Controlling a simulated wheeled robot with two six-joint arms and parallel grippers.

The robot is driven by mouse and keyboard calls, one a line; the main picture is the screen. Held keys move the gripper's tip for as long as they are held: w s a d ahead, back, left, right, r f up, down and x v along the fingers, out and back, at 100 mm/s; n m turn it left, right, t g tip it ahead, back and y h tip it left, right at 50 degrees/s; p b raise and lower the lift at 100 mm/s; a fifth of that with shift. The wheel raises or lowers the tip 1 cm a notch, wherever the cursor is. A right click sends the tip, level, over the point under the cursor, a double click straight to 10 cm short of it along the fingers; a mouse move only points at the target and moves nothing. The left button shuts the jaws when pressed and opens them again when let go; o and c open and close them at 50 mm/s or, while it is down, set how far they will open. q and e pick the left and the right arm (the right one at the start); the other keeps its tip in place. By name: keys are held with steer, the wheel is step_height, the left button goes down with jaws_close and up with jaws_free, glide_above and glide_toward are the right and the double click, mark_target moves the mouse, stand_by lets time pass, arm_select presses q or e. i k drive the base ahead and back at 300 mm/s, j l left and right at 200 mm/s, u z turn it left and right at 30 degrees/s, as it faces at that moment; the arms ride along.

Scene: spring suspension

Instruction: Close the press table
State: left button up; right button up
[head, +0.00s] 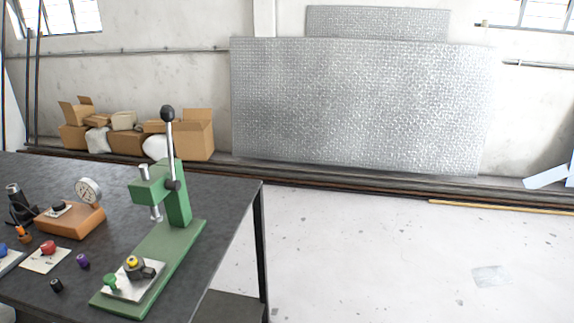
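A green press (178,205) stands near the right end of a dark table, its lever (170,145) upright with a black ball on top. Its long green base (170,250) runs toward the front. The press table, a silver sliding plate (132,280), sits at the front end of the base, out from under the press ram (156,212). On the plate are a dark fixture with a yellow top (133,263) and a green knob (110,281). Neither of my grippers is in view.
The dark table (225,205) also holds an orange-brown block with a dial gauge (88,191), a red knob on a pale card (47,248), and small purple (82,261) and black (56,285) parts. Open floor (400,260) lies right of the table. Cardboard boxes (195,135) stand along the wall.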

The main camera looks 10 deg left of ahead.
mark_target(129, 285)
steer(key=u, duration=1.35)
